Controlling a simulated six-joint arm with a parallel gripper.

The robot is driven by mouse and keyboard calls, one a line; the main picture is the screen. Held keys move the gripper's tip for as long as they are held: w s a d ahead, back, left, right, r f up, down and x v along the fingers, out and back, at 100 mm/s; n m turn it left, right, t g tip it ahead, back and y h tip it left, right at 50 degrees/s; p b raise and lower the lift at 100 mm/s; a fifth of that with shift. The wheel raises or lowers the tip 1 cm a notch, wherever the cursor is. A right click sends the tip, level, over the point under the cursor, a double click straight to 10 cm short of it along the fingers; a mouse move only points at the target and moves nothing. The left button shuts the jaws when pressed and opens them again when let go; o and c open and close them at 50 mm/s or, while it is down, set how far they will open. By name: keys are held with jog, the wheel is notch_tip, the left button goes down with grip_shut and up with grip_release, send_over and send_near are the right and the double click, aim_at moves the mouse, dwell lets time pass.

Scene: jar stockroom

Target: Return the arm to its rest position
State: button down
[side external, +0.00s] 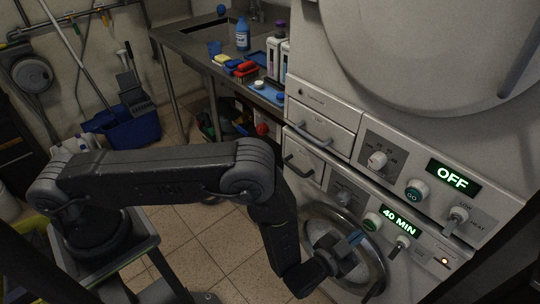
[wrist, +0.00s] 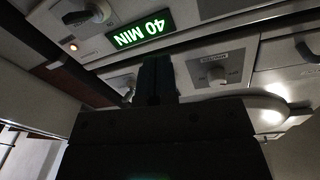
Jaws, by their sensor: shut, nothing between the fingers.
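My arm reaches from its base at the left of the side external view across the floor toward the stacked machines at the right. It bends downward at the elbow. My gripper (side external: 355,239) is in front of the round door (side external: 372,272) of the lower machine, below its "40 MIN" display (side external: 398,221). I cannot tell from this angle whether it touches the door. In the wrist view, my gripper (wrist: 157,72) shows as dark, closed fingers with nothing held, pointing toward the panel just under the "40 MIN" display (wrist: 143,30), which appears upside down.
The upper machine's display (side external: 453,178) reads "OFF". Knobs stick out of both panels, including a GO knob (side external: 415,191). A metal counter (side external: 190,42) holds bottles and boxes at the back. A blue bucket (side external: 128,127) stands at back left. Tiled floor (side external: 195,235) is open under my arm.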

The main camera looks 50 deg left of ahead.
jog(key=w+a+r+m+h, duration=0.25)
jog(key=r+m, duration=0.35)
jog(key=r, duration=0.3)
jog(key=w+a+r+m+h, duration=0.25)
jog(key=r+m, duration=0.35)
jog(key=r, duration=0.4)
jog(key=s+a+r+n+g+y, duration=0.1)
jog(key=a+r+n+g+y, duration=0.15)
jog(key=a+r, duration=0.55)
jog(key=s+a+r+n+g+y, duration=0.25)
jog(key=s+a+n, duration=0.3)
jog(key=s, duration=0.35)
jog(key=s+a+r+n+g+y, duration=0.1)
jog(key=s+a+r+n+g, duration=0.3)
jog(key=s+a, duration=0.35)
jog(key=s+a+n+g+y, duration=0.1)
jog(key=s+a+n+g, duration=0.1)
jog(key=s, duration=1)
jog(key=shift+f+n+g, duration=0.45)
jog(key=shift+n+g, duration=0.35)
jog(key=shift+n, duration=0.1)
